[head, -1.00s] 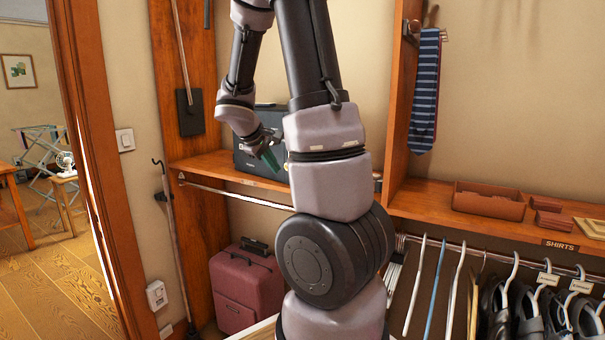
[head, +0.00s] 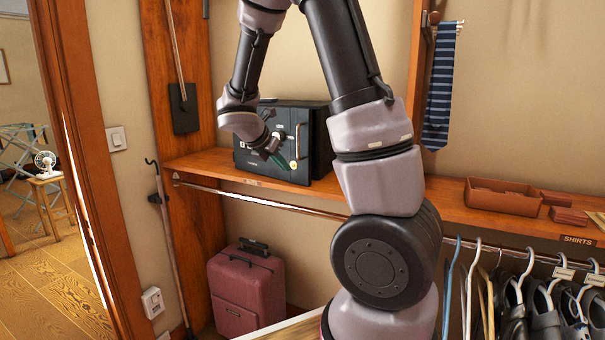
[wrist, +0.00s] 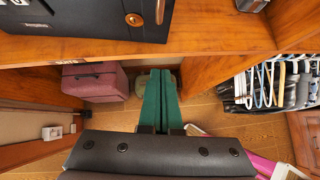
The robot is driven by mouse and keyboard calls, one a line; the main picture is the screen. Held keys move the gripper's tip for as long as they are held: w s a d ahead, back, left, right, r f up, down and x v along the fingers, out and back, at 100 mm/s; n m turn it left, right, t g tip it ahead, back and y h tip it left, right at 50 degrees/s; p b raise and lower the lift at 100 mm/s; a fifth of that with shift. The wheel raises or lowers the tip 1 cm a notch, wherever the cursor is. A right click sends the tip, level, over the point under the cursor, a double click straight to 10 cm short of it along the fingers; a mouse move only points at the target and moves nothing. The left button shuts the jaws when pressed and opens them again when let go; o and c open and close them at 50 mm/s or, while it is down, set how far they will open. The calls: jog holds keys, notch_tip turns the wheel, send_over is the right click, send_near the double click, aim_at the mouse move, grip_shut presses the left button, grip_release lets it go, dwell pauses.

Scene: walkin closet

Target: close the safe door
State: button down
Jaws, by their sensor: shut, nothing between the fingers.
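The black safe (head: 321,140) stands on the wooden shelf, partly hidden behind my arm and gripper in the head view. Its door (head: 303,169) faces me, with an upright metal handle (head: 298,141) near its right edge. The door looks about flush with the body; I cannot tell whether it is fully shut. My gripper (head: 282,161), with green fingers, is in front of the door and left of the handle, empty. In the wrist view its fingers (wrist: 160,85) are together, and the lower front of the safe (wrist: 75,22) shows at the top left.
The shelf (head: 395,197) runs right to a brown tray (head: 500,197), past an upright panel with a striped tie (head: 440,90). Below are a hanging rail, hangers and a red suitcase (head: 245,290). A pole with a hook (head: 168,240) leans at the left.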

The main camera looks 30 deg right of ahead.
aim_at(310, 168)
jog(key=x, duration=0.3)
jog(key=d+r+x, duration=0.1)
jog(key=x, duration=0.5)
jog(key=shift+w+d+r, duration=0.15)
jog(key=shift+w+r, duration=0.15)
jog(key=shift+w+d, duration=0.3)
jog(key=shift+d, duration=0.05)
jog(key=d, duration=0.1)
jog(key=w+d, duration=0.1)
jog(key=d, duration=0.1)
jog(key=w+d, duration=0.1)
jog(key=shift+w+d, duration=0.2)
jog(key=shift+d, duration=0.2)
jog(key=shift+w+d+r, duration=0.1)
jog(key=shift+w+d, duration=0.15)
jog(key=shift+d, duration=0.1)
jog(key=shift+d+r, duration=0.1)
